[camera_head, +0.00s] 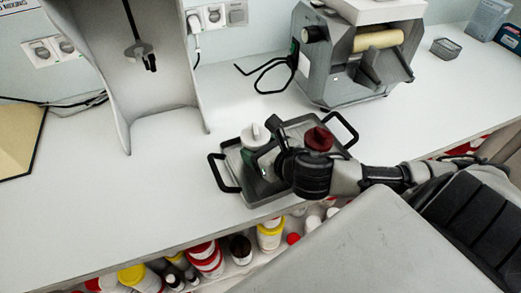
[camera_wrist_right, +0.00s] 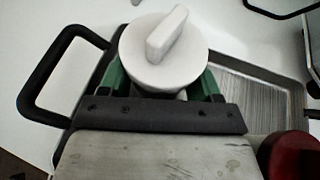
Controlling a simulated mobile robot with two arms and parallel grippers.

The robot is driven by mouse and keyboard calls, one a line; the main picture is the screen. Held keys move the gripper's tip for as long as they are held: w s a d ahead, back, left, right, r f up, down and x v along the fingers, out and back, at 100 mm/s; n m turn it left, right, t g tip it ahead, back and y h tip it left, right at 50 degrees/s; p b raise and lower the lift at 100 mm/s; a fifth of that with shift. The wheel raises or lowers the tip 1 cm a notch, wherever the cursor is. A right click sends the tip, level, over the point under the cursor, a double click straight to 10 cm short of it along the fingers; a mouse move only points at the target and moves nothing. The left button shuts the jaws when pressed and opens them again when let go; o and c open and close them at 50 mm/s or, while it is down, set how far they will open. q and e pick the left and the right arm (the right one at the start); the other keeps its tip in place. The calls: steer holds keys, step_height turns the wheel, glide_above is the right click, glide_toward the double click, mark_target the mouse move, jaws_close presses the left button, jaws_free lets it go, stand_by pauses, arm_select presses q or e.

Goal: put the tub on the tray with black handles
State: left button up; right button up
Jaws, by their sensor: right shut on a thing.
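The tub, with a white lid and a bar-shaped knob (camera_head: 254,136), is at the left part of the grey tray with black handles (camera_head: 262,199). My right gripper (camera_head: 257,160) is shut on the tub. In the right wrist view, its green fingers stand on both sides of the tub (camera_wrist_right: 160,57), and the tray's bare metal floor (camera_wrist_right: 262,97) shows to the right. The tub looks upright; I cannot tell whether its base touches the tray, as the gripper hides it. My left gripper is not in view.
A dark red-lidded container (camera_head: 319,139) is at the tray's right part, close to my right wrist. A grey roller machine (camera_head: 350,60) stands behind, and a tall pale stand (camera_head: 150,90) is at the back left. Several bottles and tubs (camera_head: 270,232) sit on a shelf below the counter (camera_head: 110,205).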

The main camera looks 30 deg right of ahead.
steer(key=shift+f, duration=0.4)
steer(key=o, duration=1)
steer(key=shift+f, duration=0.1)
steer(key=shift+c, duration=0.2)
steer(key=v, duration=0.6)
steer(key=shift+p, duration=0.4)
steer(key=p+v, duration=0.4)
steer(key=shift+s+d+r+p, duration=0.1)
steer(key=shift+s+r+p, duration=0.15)
steer(key=shift+r+p, duration=0.1)
steer(key=shift+s+r+p, duration=0.15)
steer(key=shift+s+p, duration=0.25)
steer(key=shift+s, duration=0.25)
